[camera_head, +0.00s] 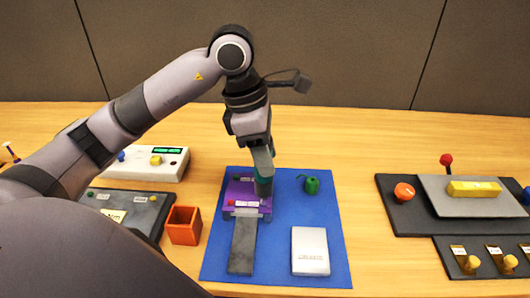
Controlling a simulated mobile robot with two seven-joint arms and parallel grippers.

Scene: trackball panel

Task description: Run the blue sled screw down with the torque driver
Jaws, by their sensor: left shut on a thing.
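My left gripper (263,165) points down over the far part of the blue mat (328,268). It is shut on a dark teal, upright cylinder (264,187), which looks like the torque driver. The driver's lower end is at the right side of a purple block (236,190) on the mat; I cannot tell whether it touches a screw. The block has a red spot and pale labels on its near side, and a grey bar (242,246) extends from it toward me. No blue sled screw can be made out. My right gripper is not in view.
A small green object (312,186) and a white box (310,250) are on the mat. An orange open bin (184,226) stands left of it. A white device (145,163) and dark panel (130,212) lie farther left. A control panel (410,218) is at right.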

